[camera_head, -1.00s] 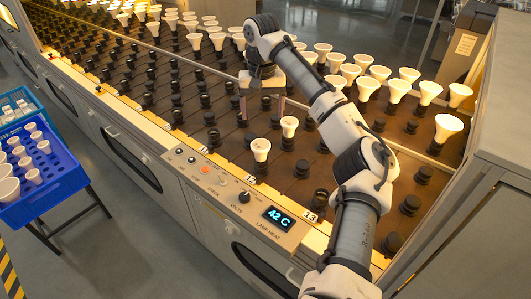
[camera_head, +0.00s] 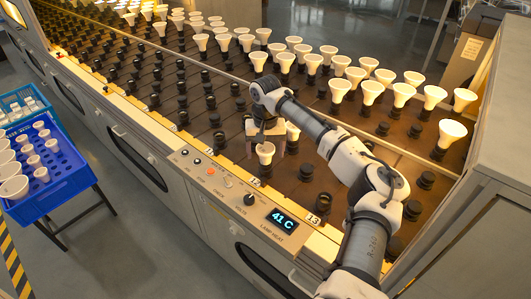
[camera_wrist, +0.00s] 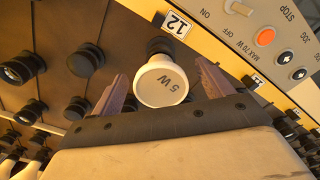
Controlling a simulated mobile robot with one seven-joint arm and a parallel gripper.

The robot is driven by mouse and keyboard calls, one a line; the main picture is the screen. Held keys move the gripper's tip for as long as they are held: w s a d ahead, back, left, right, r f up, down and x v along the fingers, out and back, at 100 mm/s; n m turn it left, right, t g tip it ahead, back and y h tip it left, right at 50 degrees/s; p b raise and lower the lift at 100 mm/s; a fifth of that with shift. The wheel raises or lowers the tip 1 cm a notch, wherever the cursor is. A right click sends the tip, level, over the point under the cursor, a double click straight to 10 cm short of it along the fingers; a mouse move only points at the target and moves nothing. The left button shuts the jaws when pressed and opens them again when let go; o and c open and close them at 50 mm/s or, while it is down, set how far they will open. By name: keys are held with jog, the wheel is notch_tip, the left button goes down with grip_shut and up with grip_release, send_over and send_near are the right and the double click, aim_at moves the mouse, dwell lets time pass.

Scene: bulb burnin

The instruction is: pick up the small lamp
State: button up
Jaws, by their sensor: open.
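The small lamp is white, with "5 W" on its round face (camera_wrist: 160,86), and stands in a dark socket beside the label 12 in the wrist view. In the head view this lamp (camera_head: 266,152) is in the front row, below my gripper (camera_head: 267,143). In the wrist view my gripper (camera_wrist: 162,72) is open, with one finger on each side of the lamp. Gaps show between lamp and fingers, so it is not gripped.
Large white lamps (camera_head: 403,93) fill the back rows of the rack. Many dark sockets (camera_head: 305,170) around are empty. A control panel (camera_head: 240,204) showing 41 C runs along the front edge. A blue crate (camera_head: 60,190) with white cups or lamps stands at left.

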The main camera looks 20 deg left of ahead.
jog(key=c, duration=1.1)
jog(key=shift+r, duration=0.1)
